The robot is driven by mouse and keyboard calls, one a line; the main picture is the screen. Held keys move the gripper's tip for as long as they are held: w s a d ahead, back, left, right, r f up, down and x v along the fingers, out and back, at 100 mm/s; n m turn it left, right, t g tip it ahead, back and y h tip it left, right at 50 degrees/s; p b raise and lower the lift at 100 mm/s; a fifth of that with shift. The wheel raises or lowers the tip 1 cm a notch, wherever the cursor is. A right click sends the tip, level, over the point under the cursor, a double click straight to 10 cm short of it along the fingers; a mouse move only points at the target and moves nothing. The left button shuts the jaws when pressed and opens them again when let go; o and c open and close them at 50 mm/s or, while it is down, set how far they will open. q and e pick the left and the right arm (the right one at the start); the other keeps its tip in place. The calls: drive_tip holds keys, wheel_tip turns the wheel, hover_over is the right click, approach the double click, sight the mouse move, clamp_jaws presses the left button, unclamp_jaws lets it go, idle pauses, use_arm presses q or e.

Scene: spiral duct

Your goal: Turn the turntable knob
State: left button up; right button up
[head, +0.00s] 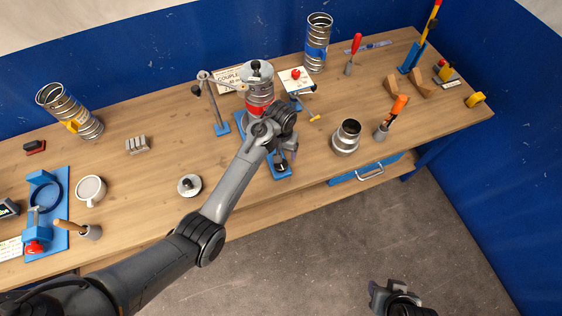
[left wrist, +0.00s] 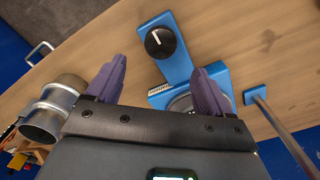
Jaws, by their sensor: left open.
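The turntable knob (left wrist: 160,42) is a round black dial with a white line, set on a blue base plate (left wrist: 177,68). The knob also shows in the head view (head: 281,164) near the table's front edge. My left gripper (left wrist: 162,64) is open, its purple fingers spread apart, with the knob ahead of the gap between them and nothing visibly held. In the head view the left gripper (head: 287,143) hangs just behind the knob. A metal duct with a red band (head: 258,92) stands behind it, its lower part hidden by my arm. My right gripper (head: 390,290) is away from the table; its opening is unclear.
A short metal duct piece (head: 346,137) stands right of the turntable, with an orange-handled tool (head: 391,117) beyond it. A post stand (head: 215,108) is to the left. A blue drawer (head: 366,173) with a handle is at the front edge.

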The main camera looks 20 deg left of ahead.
sight(281, 166)
use_arm(q)
wheel_tip(281, 166, down, 8)
drive_tip(key=shift+f, duration=0.15)
idle(0.3)
drive_tip(key=shift+c, duration=0.4)
drive_tip(key=c, duration=1)
